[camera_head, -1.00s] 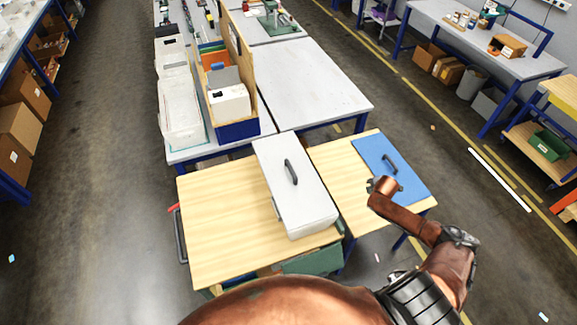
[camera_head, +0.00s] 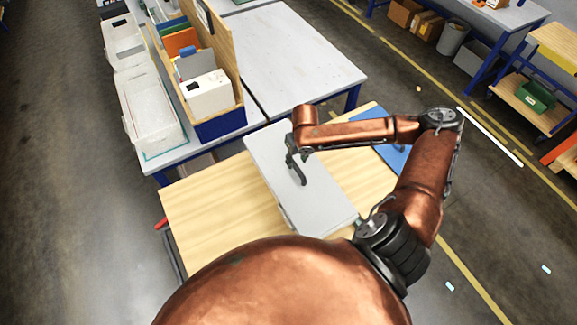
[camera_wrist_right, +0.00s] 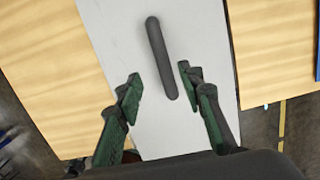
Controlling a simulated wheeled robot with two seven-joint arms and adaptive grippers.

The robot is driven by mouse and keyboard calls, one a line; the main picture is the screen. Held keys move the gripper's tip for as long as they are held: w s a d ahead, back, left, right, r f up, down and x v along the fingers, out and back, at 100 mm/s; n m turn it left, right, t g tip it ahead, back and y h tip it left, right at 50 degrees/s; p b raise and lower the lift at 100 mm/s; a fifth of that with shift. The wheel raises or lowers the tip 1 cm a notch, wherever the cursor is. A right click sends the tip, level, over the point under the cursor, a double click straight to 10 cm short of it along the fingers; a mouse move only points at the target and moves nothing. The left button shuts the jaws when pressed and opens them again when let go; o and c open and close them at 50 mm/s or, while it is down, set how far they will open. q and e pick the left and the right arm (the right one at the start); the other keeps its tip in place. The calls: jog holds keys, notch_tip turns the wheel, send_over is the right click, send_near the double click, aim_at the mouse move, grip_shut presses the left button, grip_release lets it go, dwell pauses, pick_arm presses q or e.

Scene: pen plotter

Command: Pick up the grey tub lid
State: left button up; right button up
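The grey tub lid (camera_head: 325,207) is a long flat grey panel with a dark bar handle (camera_head: 298,172), lying across the wooden tables. It fills the middle of the right wrist view (camera_wrist_right: 207,118), its handle (camera_wrist_right: 160,55) running lengthwise. My right gripper (camera_head: 291,152) is over the lid at the handle's far end. In the right wrist view its green-padded fingers (camera_wrist_right: 160,78) are apart, one on each side of the handle's near end, with clear gaps. Whether the fingertips reach down to handle height I cannot tell. My left gripper is not in view.
A blue panel (camera_head: 392,155) lies right of the grey lid, partly behind my right arm. Bare wooden tabletop (camera_head: 205,205) is left of the lid. A wooden crate of folders (camera_head: 218,122) and clear bins (camera_head: 150,115) stand on the grey bench beyond.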

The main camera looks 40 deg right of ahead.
aim_at(297, 166)
notch_tip(297, 166, down, 2)
jog(key=shift+a, duration=0.1)
jog(key=shift+f, duration=0.35)
jog(key=f, duration=0.1)
jog(key=f+p, duration=0.1)
jog(key=f, duration=0.1)
jog(key=w+f, duration=0.1)
jog(key=shift+d+f, duration=0.15)
jog(key=shift+d, duration=0.25)
jog(key=shift+f, duration=0.3)
jog(key=c, duration=0.4)
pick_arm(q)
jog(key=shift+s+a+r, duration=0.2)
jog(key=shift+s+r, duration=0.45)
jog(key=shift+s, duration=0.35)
pick_arm(e)
grip_shut()
